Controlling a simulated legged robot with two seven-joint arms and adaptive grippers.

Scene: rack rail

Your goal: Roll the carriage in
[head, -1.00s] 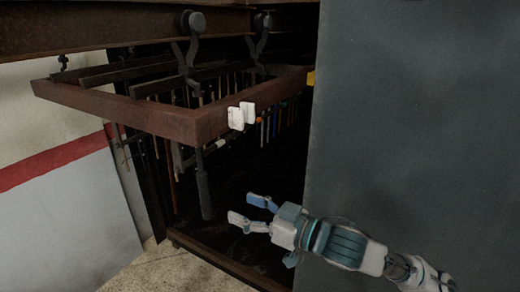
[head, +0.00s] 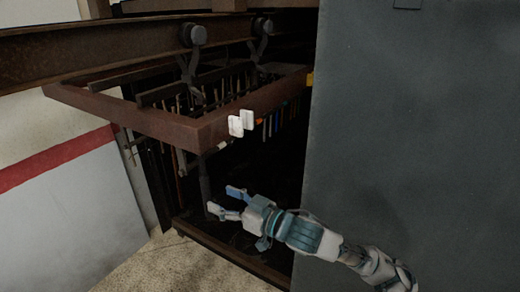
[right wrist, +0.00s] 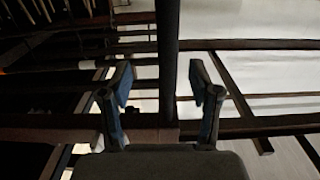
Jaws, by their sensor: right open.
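The carriage is a rusty brown frame (head: 165,125) with several thin rods and tools hanging in it. It hangs by hooked rollers (head: 195,35) from the overhead rail (head: 90,50). A dark upright handle (head: 204,178) hangs below its near corner. My right gripper (head: 224,200) is open beside the lower end of this handle. In the right wrist view the dark handle (right wrist: 168,50) runs between the spread fingers of the right gripper (right wrist: 163,88), with a gap on either side. Whether it lies fully within their reach I cannot tell. My left gripper is not in view.
A large dark grey panel (head: 420,120) fills the right side. White tabs (head: 241,122) sit on the carriage's near edge. A low brown sill (head: 230,258) crosses the speckled floor (head: 160,268). A white wall with a red stripe (head: 60,160) stands at left.

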